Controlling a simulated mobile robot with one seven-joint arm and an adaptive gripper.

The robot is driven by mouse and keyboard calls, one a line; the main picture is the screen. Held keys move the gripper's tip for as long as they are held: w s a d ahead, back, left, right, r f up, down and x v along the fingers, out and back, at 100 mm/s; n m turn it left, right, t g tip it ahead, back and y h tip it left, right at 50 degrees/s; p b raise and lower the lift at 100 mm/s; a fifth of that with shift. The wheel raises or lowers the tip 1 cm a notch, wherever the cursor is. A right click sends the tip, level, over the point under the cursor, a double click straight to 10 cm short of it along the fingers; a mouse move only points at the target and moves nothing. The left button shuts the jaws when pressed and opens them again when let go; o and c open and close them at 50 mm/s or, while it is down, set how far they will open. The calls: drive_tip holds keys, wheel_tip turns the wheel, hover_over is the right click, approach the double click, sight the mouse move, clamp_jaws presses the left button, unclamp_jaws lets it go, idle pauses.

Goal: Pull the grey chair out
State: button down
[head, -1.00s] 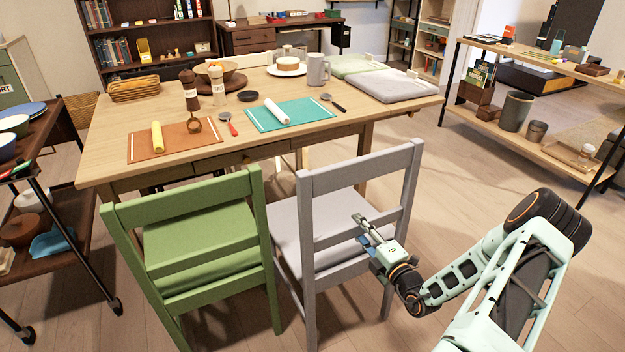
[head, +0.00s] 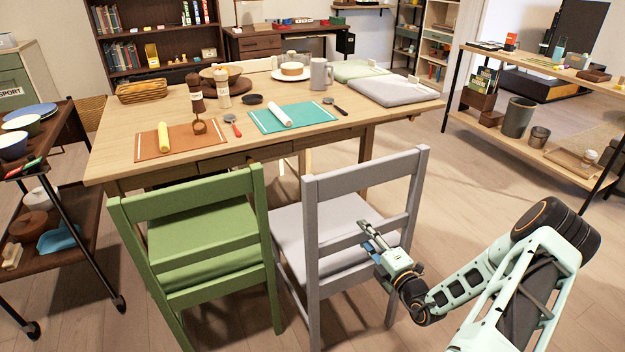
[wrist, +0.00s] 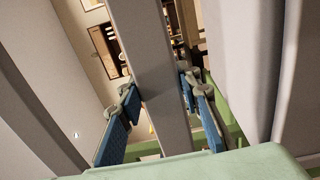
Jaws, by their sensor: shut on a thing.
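The grey chair (head: 362,176) stands on the right at the near side of the table, its back towards me and its seat (head: 335,222) facing the table edge. My gripper (head: 372,236) is at the chair's lower back rail, near the right post. In the wrist view my gripper (wrist: 158,118) has its two blue-padded fingers on either side of a grey bar (wrist: 160,75), the chair's rail, and is shut on it. The fingertips are partly hidden behind the rail in the head view.
A green chair (head: 190,205) stands close on the left of the grey chair. The wooden table (head: 215,155) holds mats, cushions and dishes. A dark cart (head: 75,200) is at the left, a shelf unit (head: 560,155) at the right. Floor between the chair and shelf is clear.

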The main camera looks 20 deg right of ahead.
drive_tip(key=shift+s+f+b, duration=0.2)
drive_tip(key=shift+f+b, duration=0.8)
drive_tip(key=shift+f, duration=0.1)
drive_tip(key=c, duration=1.8)
unclamp_jaws()
drive_tip(key=shift+o, duration=1.3)
drive_tip(key=shift+w+f, duration=0.1)
drive_tip(key=shift+f, duration=0.15)
drive_tip(key=o, duration=0.3)
drive_tip(key=shift+w, duration=0.1)
drive_tip(key=shift+a+r, duration=0.1)
drive_tip(key=shift+r, duration=0.2)
